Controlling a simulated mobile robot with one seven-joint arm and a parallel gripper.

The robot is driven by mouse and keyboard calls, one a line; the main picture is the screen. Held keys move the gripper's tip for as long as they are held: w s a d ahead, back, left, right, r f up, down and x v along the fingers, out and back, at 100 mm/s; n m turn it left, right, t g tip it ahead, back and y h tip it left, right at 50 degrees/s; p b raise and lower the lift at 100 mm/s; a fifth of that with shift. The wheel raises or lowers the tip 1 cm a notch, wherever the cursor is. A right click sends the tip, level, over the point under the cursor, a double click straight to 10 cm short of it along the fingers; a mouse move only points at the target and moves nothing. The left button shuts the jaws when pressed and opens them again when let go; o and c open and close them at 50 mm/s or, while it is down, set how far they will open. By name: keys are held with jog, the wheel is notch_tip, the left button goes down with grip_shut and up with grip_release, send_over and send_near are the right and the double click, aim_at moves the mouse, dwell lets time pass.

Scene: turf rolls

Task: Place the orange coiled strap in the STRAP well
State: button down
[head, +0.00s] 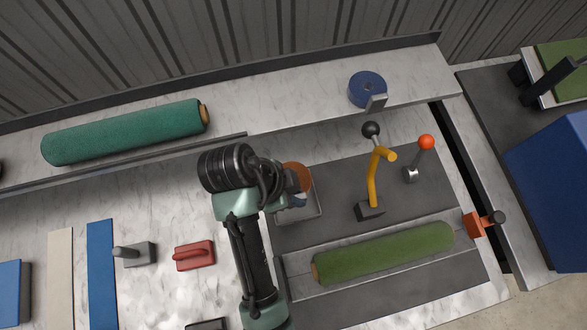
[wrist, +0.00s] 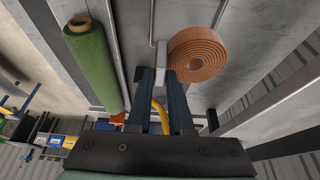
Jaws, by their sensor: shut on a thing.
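The orange coiled strap (wrist: 198,52) shows as a flat round spiral in the wrist view, just right of my fingertips. In the head view only part of it (head: 297,174) shows, beside my wrist. My gripper (wrist: 166,72) is shut on the strap's small grey tab (wrist: 163,58), with the coil outside the fingers. A shallow square well with a pale rim (head: 321,214) lies by my gripper in the head view, partly hidden by the arm. No STRAP label is readable. The strap is at the well's far side; I cannot tell its height above it.
A green roll (head: 385,252) lies in a trough to the right. A yellow lever (head: 373,178) and an orange-knobbed lever (head: 418,158) stand beyond it. A blue coil (head: 367,88) and a teal roll (head: 125,132) lie on the back shelf.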

notch_tip(320, 180, down, 10)
jog(key=shift+r+p, duration=0.25)
jog(key=shift+p, duration=0.25)
jog(key=c, duration=0.8)
grip_release()
jog(key=shift+f, duration=0.1)
